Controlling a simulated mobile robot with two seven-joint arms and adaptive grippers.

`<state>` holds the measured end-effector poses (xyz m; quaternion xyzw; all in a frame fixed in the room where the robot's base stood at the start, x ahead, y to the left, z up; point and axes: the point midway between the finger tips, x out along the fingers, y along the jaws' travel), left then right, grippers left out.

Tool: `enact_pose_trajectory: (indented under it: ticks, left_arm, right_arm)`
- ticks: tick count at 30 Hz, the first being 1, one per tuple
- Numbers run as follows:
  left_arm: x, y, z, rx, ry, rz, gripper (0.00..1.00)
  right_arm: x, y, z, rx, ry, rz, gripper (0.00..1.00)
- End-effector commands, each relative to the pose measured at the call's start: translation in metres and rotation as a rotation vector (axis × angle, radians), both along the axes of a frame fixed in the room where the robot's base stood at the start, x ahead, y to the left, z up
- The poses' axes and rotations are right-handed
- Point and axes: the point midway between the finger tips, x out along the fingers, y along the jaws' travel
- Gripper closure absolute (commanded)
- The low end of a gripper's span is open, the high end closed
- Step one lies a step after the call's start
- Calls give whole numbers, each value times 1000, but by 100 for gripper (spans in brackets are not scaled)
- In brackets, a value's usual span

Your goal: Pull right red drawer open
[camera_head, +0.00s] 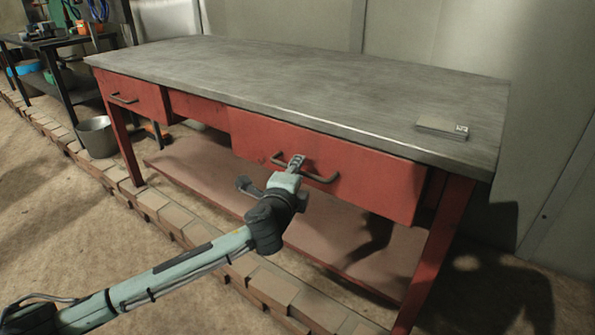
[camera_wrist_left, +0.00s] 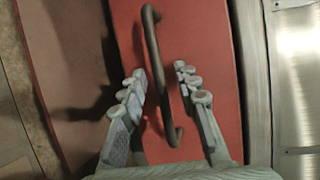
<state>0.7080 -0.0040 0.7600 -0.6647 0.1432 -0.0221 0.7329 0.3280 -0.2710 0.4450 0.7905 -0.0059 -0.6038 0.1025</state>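The right red drawer (camera_head: 335,165) is under the right part of the metal tabletop. Its front stands slightly proud of the frame beside it. Its dark bar handle (camera_head: 321,179) is partly hidden behind my left gripper (camera_head: 296,162), which is at the handle's left part. In the left wrist view, my left gripper (camera_wrist_left: 160,72) is open, with one finger on each side of the handle (camera_wrist_left: 156,50). Gaps show between the fingers and the bar, and the red drawer front (camera_wrist_left: 210,50) is behind them. My right gripper is in neither view.
The workbench's grey top (camera_head: 300,80) holds a small flat box (camera_head: 442,128). A left drawer (camera_head: 135,95) looks closed. A lower shelf (camera_head: 215,180) and a brick edging (camera_head: 270,285) lie below. A metal bucket (camera_head: 97,137) stands at left. The floor in front is mostly clear.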

Motion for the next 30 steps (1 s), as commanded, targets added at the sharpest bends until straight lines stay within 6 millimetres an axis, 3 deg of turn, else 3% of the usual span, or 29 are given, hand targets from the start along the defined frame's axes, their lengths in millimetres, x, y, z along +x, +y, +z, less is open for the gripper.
enact_pose_trajectory:
  ticks: [9, 17, 30]
  left_arm:
    - [4, -1, -1, 0, 1, 0, 69]
    - [4, -1, -1, 0, 1, 0, 100]
    - [4, -1, -1, 0, 1, 0, 100]
  right_arm:
    - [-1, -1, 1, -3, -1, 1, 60]
    - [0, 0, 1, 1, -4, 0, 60]
    - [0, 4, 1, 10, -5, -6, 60]
